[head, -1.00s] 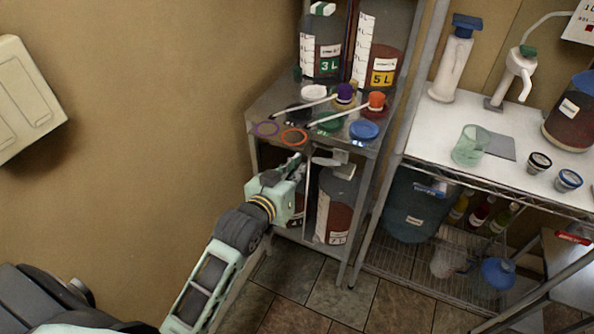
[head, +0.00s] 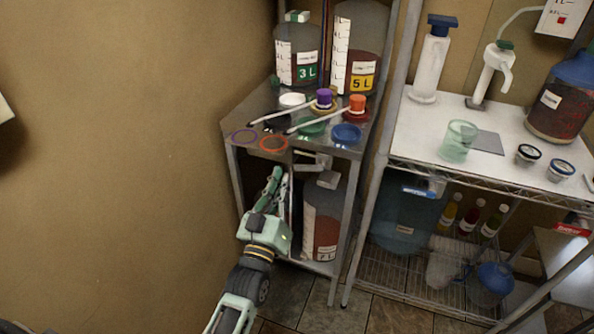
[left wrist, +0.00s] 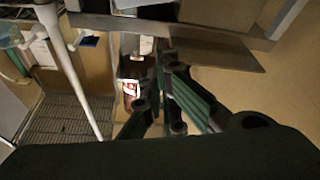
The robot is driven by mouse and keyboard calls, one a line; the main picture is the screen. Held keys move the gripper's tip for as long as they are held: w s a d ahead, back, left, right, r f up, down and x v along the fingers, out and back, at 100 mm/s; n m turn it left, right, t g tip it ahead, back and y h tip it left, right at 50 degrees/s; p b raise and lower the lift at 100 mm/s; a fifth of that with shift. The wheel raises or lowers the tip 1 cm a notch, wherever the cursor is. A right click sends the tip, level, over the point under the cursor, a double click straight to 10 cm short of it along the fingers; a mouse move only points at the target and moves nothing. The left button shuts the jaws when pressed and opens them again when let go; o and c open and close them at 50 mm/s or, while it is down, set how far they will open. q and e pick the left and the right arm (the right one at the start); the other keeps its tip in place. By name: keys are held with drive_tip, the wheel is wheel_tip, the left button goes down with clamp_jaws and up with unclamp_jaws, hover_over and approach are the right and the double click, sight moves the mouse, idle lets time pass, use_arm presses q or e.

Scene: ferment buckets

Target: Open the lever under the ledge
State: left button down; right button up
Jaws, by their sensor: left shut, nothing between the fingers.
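The ledge is the front edge of a grey metal stand's top shelf (head: 228,122). Under it, right of my left gripper, a pale grey bar-like part (head: 312,163) shows, which looks like the lever; its exact state is hard to tell. My left gripper (head: 277,180) is shut and empty, pointing up just below the ledge at the stand's front opening, apart from the pale part as far as I can tell. In the left wrist view its dark green fingers (left wrist: 168,88) point at the underside of a metal plate (left wrist: 185,38). My right gripper is not in view.
A large bottle with dark red liquid (head: 322,215) stands inside the stand, right of the gripper. Spoons, coloured caps and rings, including an orange ring (head: 273,143), lie on top. A wire rack (head: 375,270) stands to the right. The wall side at left is clear.

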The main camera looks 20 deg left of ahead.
use_arm(q)
drive_tip(key=shift+s, duration=0.1)
idle(0.3)
wheel_tip(320, 180, up, 3)
drive_tip(key=p, duration=0.1)
hover_over(310, 166)
drive_tip(key=s+a, duration=0.3)
drive_tip(key=a, duration=0.1)
drive_tip(key=shift+w+d+f, duration=0.1)
drive_tip(key=shift+d+f, duration=0.15)
drive_tip(key=shift+f, duration=0.35)
drive_tip(key=shift+w+d+f, duration=0.1)
drive_tip(key=shift+d+f, duration=0.1)
drive_tip(key=shift+f, duration=0.35)
drive_tip(key=shift+s+d+f, duration=0.1)
drive_tip(key=shift+d+f, duration=0.1)
drive_tip(key=shift+f, duration=0.5)
drive_tip(key=shift+a+f, duration=0.1)
drive_tip(key=shift+f, duration=0.1)
